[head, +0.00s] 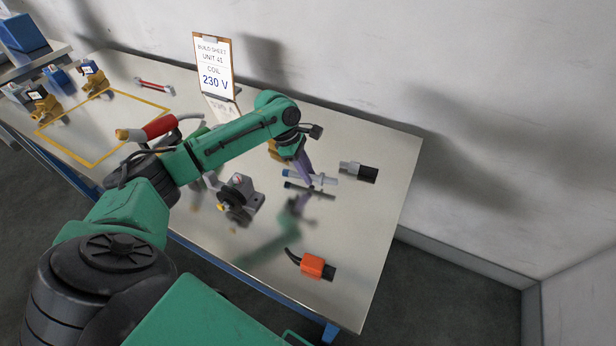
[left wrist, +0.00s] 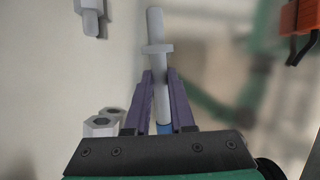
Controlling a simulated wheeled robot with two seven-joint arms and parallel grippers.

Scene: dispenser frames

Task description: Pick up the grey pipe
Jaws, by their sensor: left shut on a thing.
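The grey pipe (head: 322,179) has a blue end and is above the table's right half in the head view. In the left wrist view the pipe (left wrist: 155,40) points away from me, with a wider collar partway along and its blue part near the gripper's base. My left gripper (head: 304,172) has purple fingers, shut on the pipe with one finger on each side. The fingers also show in the left wrist view (left wrist: 160,98). A dark shadow or reflection lies just below the pipe, seemingly apart from it. My right gripper is in neither view.
A grey-and-black fitting (head: 359,171) lies right of the pipe. A grey block with a black knob (head: 238,194) stands left, and an orange part (head: 312,266) lies near the front. A build sheet stand (head: 213,70) is behind. The table's (head: 385,215) right end is clear.

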